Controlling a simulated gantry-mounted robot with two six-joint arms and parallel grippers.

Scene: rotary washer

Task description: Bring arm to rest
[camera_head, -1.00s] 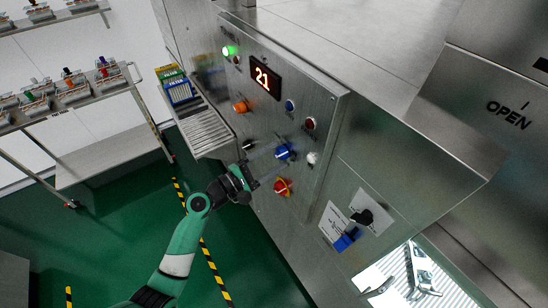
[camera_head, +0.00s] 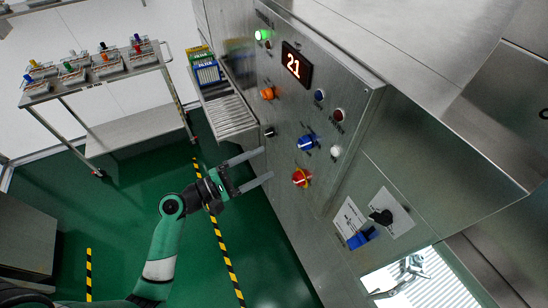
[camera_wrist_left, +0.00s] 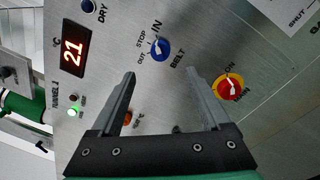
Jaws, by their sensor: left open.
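My left arm is green and white and comes in from the lower left in the head view. Its gripper (camera_head: 258,168) is open and empty, with two parallel grey fingers pointing at the washer's control panel (camera_head: 345,105). It is apart from the blue belt knob (camera_head: 307,143) and the red and yellow main switch (camera_head: 301,178). In the left wrist view the open fingers (camera_wrist_left: 161,88) frame bare panel metal, with the blue knob (camera_wrist_left: 160,48) beyond and the red and yellow switch (camera_wrist_left: 230,87) to the right. My right gripper is not in view.
The display (camera_head: 296,64) reads 21 and a green lamp (camera_head: 262,34) is lit. A roller conveyor (camera_head: 230,115) juts out behind the gripper. A trolley (camera_head: 110,75) with several trays stands at the left. Green floor (camera_head: 130,205) is open around my arm.

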